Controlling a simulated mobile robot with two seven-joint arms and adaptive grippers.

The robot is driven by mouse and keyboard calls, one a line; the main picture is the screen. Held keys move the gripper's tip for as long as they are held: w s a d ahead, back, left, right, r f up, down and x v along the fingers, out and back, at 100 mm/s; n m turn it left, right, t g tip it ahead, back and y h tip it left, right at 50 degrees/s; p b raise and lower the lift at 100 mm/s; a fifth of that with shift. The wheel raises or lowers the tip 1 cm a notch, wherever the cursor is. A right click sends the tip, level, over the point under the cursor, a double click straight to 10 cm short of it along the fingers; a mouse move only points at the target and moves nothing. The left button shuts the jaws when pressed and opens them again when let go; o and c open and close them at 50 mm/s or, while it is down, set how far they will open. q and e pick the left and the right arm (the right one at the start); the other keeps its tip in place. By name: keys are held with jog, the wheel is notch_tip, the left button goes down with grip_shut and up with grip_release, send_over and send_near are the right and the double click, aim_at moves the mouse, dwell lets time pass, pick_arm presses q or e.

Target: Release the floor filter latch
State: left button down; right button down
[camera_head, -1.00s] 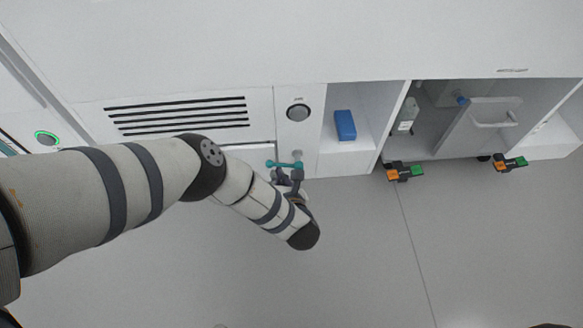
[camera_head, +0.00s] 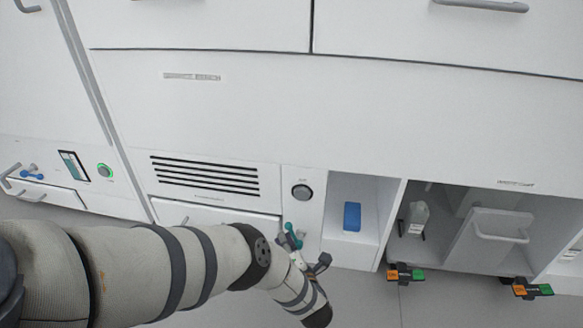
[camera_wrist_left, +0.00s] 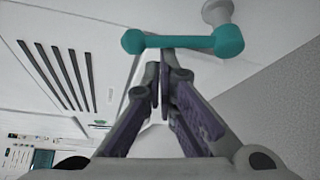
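The floor filter latch is a teal bar handle (camera_head: 291,236) on the white panel low on the cabinet front, below a round grey knob. In the head view it stands steeply tilted. In the left wrist view the teal bar (camera_wrist_left: 185,42) runs across the top, with its right end at a pale round mount. My left gripper (camera_head: 304,256) is at the handle, partly hidden by its own wrist. In the wrist view its fingertips (camera_wrist_left: 162,72) are together, right at the bar's middle; I cannot tell whether they touch it. My right gripper is not in view.
A slotted vent (camera_head: 205,176) is left of the latch, and the round knob (camera_head: 302,192) is above it. To the right, an open shelf holds a blue box (camera_head: 352,217). Further right is an open bay with a bottle (camera_head: 417,217) and orange-green clips (camera_head: 405,274) at its lower edge.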

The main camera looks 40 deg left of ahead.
pick_arm(q)
jog(key=shift+w+d+r, duration=0.4)
jog(key=shift+w+d, duration=0.05)
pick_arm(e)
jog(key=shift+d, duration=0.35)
pick_arm(q)
jog(key=shift+d, duration=0.2)
